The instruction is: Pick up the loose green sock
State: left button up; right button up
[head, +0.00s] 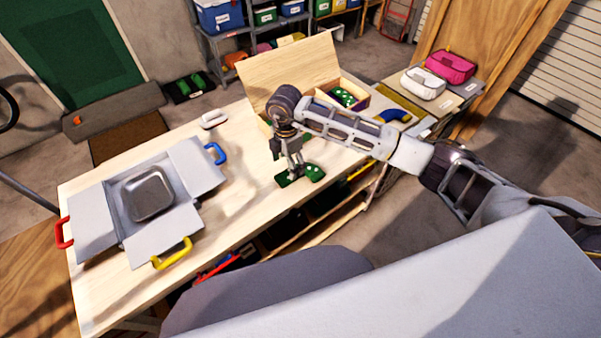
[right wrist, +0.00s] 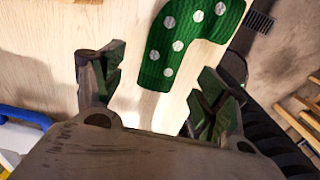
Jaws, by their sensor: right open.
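The loose green sock (head: 315,172) with white dots lies on the light wooden table near its front edge. In the right wrist view the sock (right wrist: 183,42) lies flat on the wood, beyond my fingertips and partly cut off by the top of the picture. My right gripper (head: 295,170) points down over the sock, its jaws open and empty. In the right wrist view its two fingers (right wrist: 155,85) stand apart, with bare wood between them and the sock ahead. I cannot tell how high the fingertips are above the table. My left gripper is not in view.
A wooden box (head: 290,75) with an open lid stands behind my right arm, with green dotted items (head: 343,97) inside. A grey open-flapped carrier (head: 90,222) with a metal tray (head: 148,193) and coloured handles is at the left. A white object (head: 214,118) lies behind.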

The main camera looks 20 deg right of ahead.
jog(key=f, duration=0.2)
jog(key=f+p, duration=0.1)
jog(key=shift+s+d+f, duration=0.1)
jog(key=shift+d+f, duration=0.05)
jog(key=shift+d, duration=0.15)
jog(key=shift+f, duration=0.8)
jog(key=c, duration=1.1)
jog(key=shift+o, duration=0.2)
notch_tip(320, 180, up, 10)
jog(key=b, duration=0.1)
